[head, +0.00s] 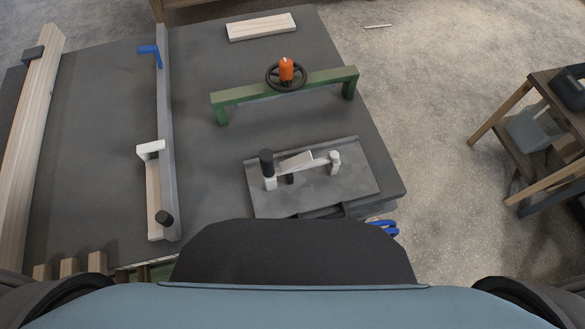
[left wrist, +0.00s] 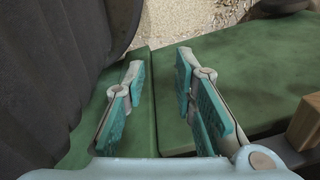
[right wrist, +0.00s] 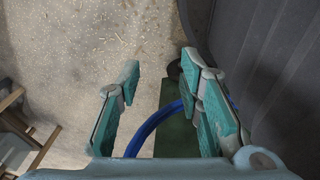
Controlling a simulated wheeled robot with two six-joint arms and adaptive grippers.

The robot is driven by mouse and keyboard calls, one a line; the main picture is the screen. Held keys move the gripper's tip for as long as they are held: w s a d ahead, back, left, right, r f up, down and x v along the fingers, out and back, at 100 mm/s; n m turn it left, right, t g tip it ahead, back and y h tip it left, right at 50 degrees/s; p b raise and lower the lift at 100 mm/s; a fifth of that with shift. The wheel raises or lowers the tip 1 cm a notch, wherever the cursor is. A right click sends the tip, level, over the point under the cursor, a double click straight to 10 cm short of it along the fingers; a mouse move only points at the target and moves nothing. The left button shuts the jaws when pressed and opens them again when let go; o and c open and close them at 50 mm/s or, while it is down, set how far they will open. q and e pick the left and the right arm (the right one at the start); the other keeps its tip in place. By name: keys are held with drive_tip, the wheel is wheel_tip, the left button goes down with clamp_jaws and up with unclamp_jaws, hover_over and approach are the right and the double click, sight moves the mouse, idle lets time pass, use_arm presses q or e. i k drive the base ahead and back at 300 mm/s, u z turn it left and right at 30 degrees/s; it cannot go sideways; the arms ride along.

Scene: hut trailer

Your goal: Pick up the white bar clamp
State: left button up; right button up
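A white clamp with a black handle (head: 299,163) lies on a grey plate at the right front of the dark bench top (head: 215,185). Another white-jawed piece (head: 151,149) with a pale bar and a black knob (head: 163,217) sits against a long grey rail at the left. I cannot tell for certain which is the white bar clamp. Neither gripper shows in the head view. My left gripper (left wrist: 160,95) is open and empty above a green surface (left wrist: 245,75). My right gripper (right wrist: 157,95) is open; a blue curved thing (right wrist: 155,125) shows beyond its fingers.
A green beam (head: 285,85) with a black wheel and orange piece stands behind the plate. A blue jaw (head: 150,50) is on the rail (head: 166,110). Boards lie at the far left (head: 30,130) and back (head: 262,26). A wooden stand (head: 540,150) is at the right.

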sight(265, 155)
drive_tip(key=k, duration=0.45)
drive_tip(key=z, duration=2.4)
drive_tip(key=i, duration=2.05)
drive_tip(key=u, duration=3.4)
drive_tip(key=i, duration=0.5)
drive_tip(key=u, duration=0.05)
